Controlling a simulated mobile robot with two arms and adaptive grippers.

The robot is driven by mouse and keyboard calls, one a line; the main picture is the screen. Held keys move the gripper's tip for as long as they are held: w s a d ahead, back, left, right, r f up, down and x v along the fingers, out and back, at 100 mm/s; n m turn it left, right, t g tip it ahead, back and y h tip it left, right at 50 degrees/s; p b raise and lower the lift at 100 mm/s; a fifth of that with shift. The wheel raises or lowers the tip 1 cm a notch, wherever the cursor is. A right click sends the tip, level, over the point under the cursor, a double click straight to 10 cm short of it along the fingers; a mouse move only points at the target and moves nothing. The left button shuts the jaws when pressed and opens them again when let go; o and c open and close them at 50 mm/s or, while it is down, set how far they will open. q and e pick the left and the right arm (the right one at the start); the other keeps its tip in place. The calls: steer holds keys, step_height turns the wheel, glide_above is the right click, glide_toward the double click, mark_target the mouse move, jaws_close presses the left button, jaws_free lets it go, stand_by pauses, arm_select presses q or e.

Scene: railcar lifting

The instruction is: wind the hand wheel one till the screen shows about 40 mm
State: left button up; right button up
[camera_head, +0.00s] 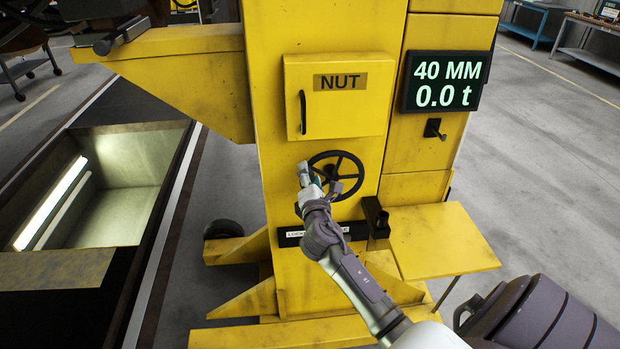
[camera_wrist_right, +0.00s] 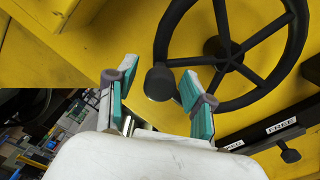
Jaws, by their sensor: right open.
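The black hand wheel (camera_head: 352,163) is on the front of the yellow lifting column, and my right gripper (camera_head: 308,178) is at its left side. In the right wrist view the wheel (camera_wrist_right: 222,50) shows its hub, spokes and a round handle knob (camera_wrist_right: 159,83). My right gripper (camera_wrist_right: 157,95) is open there, its teal-padded fingers on either side of the knob's position, not closed on it. The screen (camera_head: 446,82) reads 40 MM and 0.0 t. My left gripper is not in view.
A yellow box marked NUT (camera_head: 335,97) sits above the wheel. A black lever (camera_wrist_right: 287,148) beside a FREE label shows below the wheel. A yellow shelf (camera_head: 440,238) juts out at the right. An open lit pit (camera_head: 120,190) lies at the left.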

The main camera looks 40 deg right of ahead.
steer(key=v, duration=1.2)
steer(key=shift+f, duration=0.15)
steer(key=s+a+f+m+g+y+b, duration=0.1)
steer(key=a+f+g+y, duration=0.1)
steer(key=f, duration=0.9)
steer(key=s+a+f+m+g+y, duration=0.1)
steer(key=a+f+g+y, duration=0.15)
steer(key=f, duration=0.95)
steer(key=s+a+f+m+g+y+b, duration=0.15)
steer(key=s+f, duration=0.25)
steer(key=f, duration=0.4)
steer(key=s+a+f+m+g+y+p, duration=0.1)
steer(key=s+a+f+m, duration=0.25)
steer(key=f, duration=0.55)
steer(key=s+a+f+m+g, duration=0.1)
steer(key=s+f+m+g, duration=0.1)
steer(key=s+f, duration=0.4)
steer(key=s+a+f+m+g+y+b, duration=0.1)
steer(key=s+f+m+g, duration=0.2)
steer(key=s+f, duration=0.4)
steer(key=s+a+f+m+g+y+b, duration=0.1)
steer(key=s+f, duration=0.5)
steer(key=s, duration=1.3)
steer(key=a+m+g, duration=0.1)
steer(key=m, duration=0.1)
steer(key=shift+f+m, duration=0.25)
steer(key=shift+m, duration=0.15)
